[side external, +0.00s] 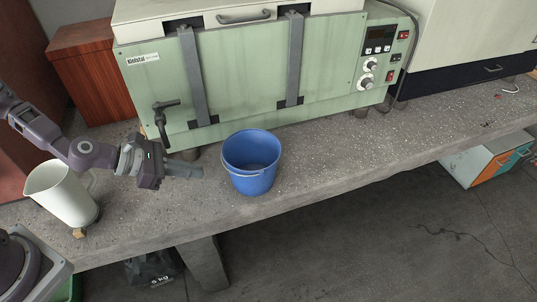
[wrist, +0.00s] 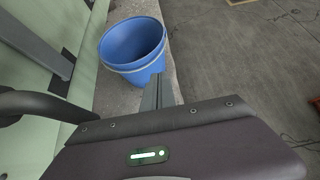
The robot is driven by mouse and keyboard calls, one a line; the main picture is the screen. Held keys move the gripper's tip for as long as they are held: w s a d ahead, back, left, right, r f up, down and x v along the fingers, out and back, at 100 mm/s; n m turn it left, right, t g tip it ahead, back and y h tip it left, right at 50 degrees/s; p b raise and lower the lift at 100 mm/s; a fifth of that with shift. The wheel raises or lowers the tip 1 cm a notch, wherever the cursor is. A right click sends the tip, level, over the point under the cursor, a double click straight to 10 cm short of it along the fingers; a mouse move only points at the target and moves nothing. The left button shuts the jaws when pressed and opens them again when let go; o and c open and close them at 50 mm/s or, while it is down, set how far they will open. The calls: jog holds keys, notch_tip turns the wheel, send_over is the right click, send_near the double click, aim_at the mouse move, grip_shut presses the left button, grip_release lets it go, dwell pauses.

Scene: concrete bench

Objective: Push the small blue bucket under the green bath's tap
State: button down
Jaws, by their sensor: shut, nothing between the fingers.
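The small blue bucket (side external: 251,166) stands upright on the concrete bench, in front of the green bath (side external: 260,75). Its thin handle hangs down over its front rim. The bath's dark tap (side external: 164,122) sticks out low at the left of its front panel. My gripper (side external: 198,174) is shut and empty, left of the bucket and low over the bench, with a small gap to the bucket in the side view. In the wrist view the bucket (wrist: 133,46) is just beyond my fingertips (wrist: 158,80); whether they touch it there I cannot tell.
A white jug (side external: 62,192) stands on the bench at the left, beside my arm. A wooden box (side external: 92,70) is behind it. The bench's front edge (side external: 330,188) runs close in front of the bucket. The bench right of the bucket is clear.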

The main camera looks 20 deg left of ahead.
aim_at(277, 159)
jog(key=w+d, duration=0.4)
jog(key=w+d+f, duration=0.1)
jog(key=w+d, duration=0.4)
jog(key=w+d+f, duration=0.1)
jog(key=w+d, duration=0.3)
jog(key=d, duration=0.1)
jog(key=shift+w, duration=0.4)
jog(key=s+a, duration=1.3)
jog(key=shift+w+r, duration=0.1)
jog(key=shift+r, duration=0.05)
